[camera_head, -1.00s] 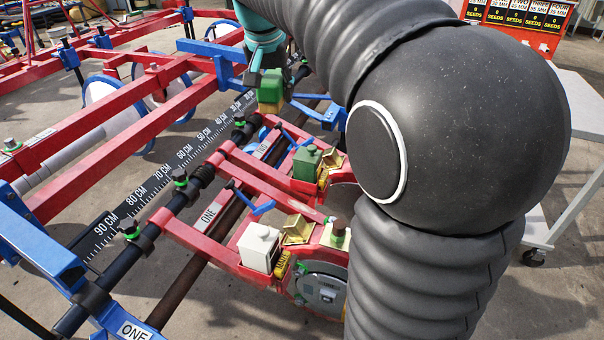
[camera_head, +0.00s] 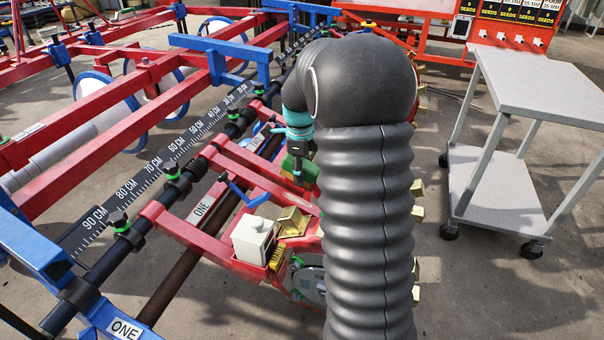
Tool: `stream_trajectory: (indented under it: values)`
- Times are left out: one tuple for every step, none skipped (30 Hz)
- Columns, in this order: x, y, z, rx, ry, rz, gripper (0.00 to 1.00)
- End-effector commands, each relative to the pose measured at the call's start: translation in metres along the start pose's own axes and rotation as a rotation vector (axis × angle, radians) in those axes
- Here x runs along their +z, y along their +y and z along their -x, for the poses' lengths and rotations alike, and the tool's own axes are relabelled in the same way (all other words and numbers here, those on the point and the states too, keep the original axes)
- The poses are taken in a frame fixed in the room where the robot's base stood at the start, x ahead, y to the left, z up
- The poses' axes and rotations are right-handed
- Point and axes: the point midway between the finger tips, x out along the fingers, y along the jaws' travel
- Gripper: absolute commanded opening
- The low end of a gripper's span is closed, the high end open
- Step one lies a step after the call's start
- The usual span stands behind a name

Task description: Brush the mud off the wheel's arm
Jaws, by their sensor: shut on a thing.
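My gripper (camera_head: 298,176) points down beside the planter's second row unit, mostly screened by my own arm. It is shut on the green brush, whose outline I cannot separate from the green parts around it. The near row unit has a red arm (camera_head: 187,230), a white box (camera_head: 253,239) and a grey wheel (camera_head: 309,285) partly hidden by my arm. A second red arm (camera_head: 262,180) lies behind it, its right end hidden. I cannot make out mud on either arm, or whether the brush touches anything.
A black scale bar (camera_head: 145,180) and red and blue frame beams (camera_head: 75,135) fill the left. A grey wheeled cart (camera_head: 540,85) stands at the right, with open floor around it. A red seed rack (camera_head: 515,32) is at the back.

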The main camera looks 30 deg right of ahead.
Motion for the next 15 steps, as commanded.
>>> stream_trajectory:
  values:
    - [-0.001, 0.0, -0.003, 0.0, -0.003, -0.013, 0.17]
    - [0.0, 0.0, -0.004, -0.001, -0.004, -0.018, 0.17]
    - [0.0, 0.0, -0.005, -0.001, -0.005, -0.023, 0.17]
    - [0.0, 0.0, -0.006, -0.001, -0.006, -0.024, 0.17]
    - [0.0, 0.0, -0.007, -0.001, -0.006, -0.025, 0.17]
    - [0.001, 0.0, -0.009, -0.001, -0.005, -0.024, 0.17]
    - [0.001, 0.0, -0.01, 0.0, -0.005, -0.024, 0.17]
    - [0.001, 0.0, -0.012, 0.0, -0.005, -0.024, 0.17]
    - [0.002, 0.0, -0.014, 0.0, -0.005, -0.024, 0.17]
    - [0.002, 0.0, -0.017, 0.0, -0.005, -0.024, 0.17]
    - [0.003, 0.001, -0.019, 0.0, -0.005, -0.024, 0.17]
    - [0.003, 0.001, -0.022, 0.0, -0.005, -0.024, 0.17]
    - [0.004, 0.001, -0.025, 0.0, -0.004, -0.024, 0.17]
    - [0.004, 0.001, -0.028, 0.0, -0.004, -0.024, 0.17]
    - [0.005, 0.002, -0.032, 0.001, -0.004, -0.024, 0.17]
